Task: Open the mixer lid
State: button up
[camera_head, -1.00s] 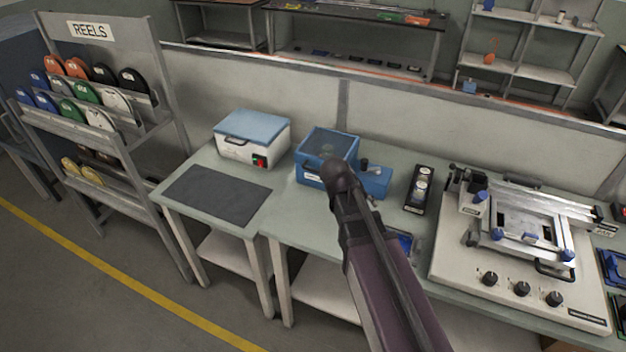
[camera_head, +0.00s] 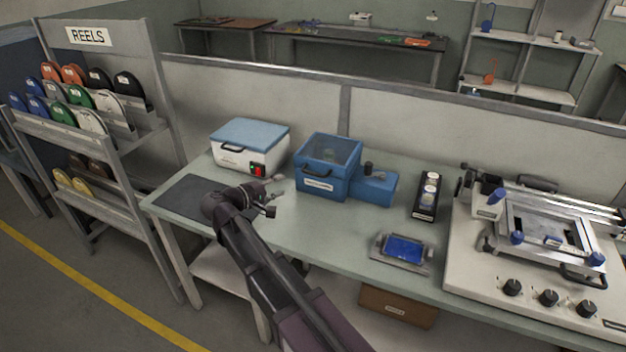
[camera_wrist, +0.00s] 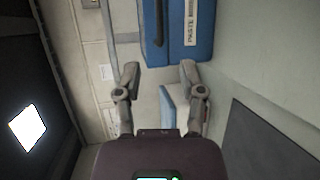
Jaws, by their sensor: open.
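The mixer (camera_head: 322,185) is a blue box with a window-topped lid (camera_head: 330,150), a dark front handle and a white label. It stands on the bench with its lid down. In the wrist view, the blue body (camera_wrist: 178,40) with its dark handle and a label reading "PASTE" fills the top middle, beyond my fingers. My gripper (camera_head: 272,196) is in front and to the left of the mixer, near the mat's right edge. In the wrist view my gripper (camera_wrist: 158,75) has its fingers spread, with nothing held between them.
A white box with a blue lid (camera_head: 248,148) stands left of the mixer. A dark mat (camera_head: 185,195) lies at the bench's left. To the right are a black holder (camera_head: 425,200), a blue-screened fixture (camera_head: 403,250) and a large printing device (camera_head: 530,250).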

aim_at(312, 174)
dwell(0.4)
jog(key=b+x, duration=0.2)
jog(key=x, duration=1.1)
jog(key=shift+w+d+f+b, duration=0.1)
jog(key=shift+w+d+b, duration=0.1)
jog(key=shift+w+b, duration=0.15)
grip_shut()
jog(key=shift+a, duration=0.15)
